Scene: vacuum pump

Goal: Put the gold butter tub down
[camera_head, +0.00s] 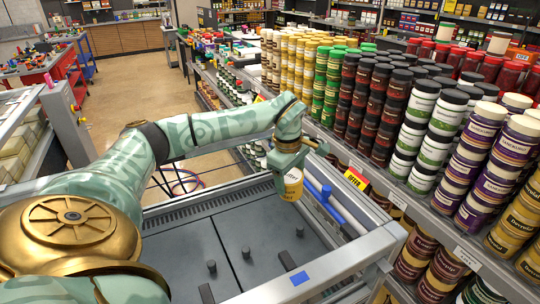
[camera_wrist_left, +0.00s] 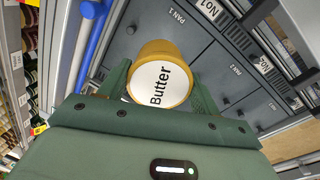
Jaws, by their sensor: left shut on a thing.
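The gold butter tub (camera_head: 291,186) has a white face reading "Butter". It shows in the left wrist view as a gold tub (camera_wrist_left: 160,47) with the white label toward the camera. My left gripper (camera_head: 285,168) is shut on the tub, with one finger on each side of it. The tub hangs over the right side of a grey cart with dark panels (camera_head: 235,235); I cannot tell how high above it. My right gripper is not in view.
The cart's raised pale frame (camera_head: 350,262) surrounds the panels, which carry several black knobs (camera_head: 246,252). A blue tube (camera_head: 325,192) lies along the right side. Shelves of stacked tubs (camera_head: 430,110) stand close on the right. The panels' left part is clear.

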